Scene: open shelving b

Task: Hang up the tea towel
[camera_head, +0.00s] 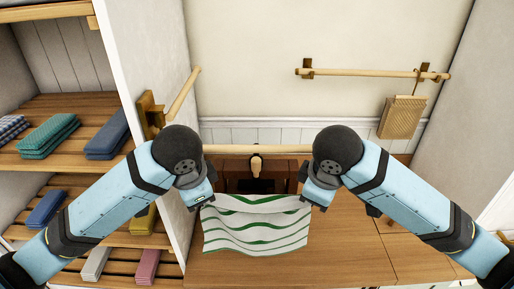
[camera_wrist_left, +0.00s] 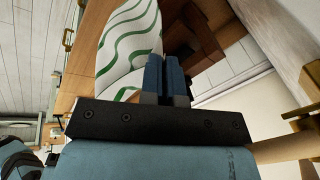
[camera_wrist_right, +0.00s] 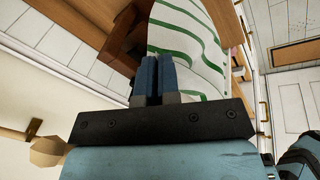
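The tea towel (camera_head: 255,236), white with green wavy stripes, hangs spread between my two grippers in front of the wooden counter. My left gripper (camera_head: 207,199) is at its upper left corner and my right gripper (camera_head: 307,199) at its upper right corner. In the left wrist view the fingers (camera_wrist_left: 165,78) are together, with the towel (camera_wrist_left: 130,45) just beyond them. In the right wrist view the fingers (camera_wrist_right: 155,78) are also together by the towel (camera_wrist_right: 188,50). The towel's top edge sags slightly. A horizontal wooden rail (camera_head: 258,149) lies beyond the towel, its ends hidden behind my arms.
A wall rail (camera_head: 365,72) at upper right has a woven board (camera_head: 403,117) hanging at its right end. A shorter rail (camera_head: 183,94) is on the left side panel. Open shelves on the left hold folded cloths (camera_head: 47,137). The wooden counter (camera_head: 345,255) is mostly clear.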

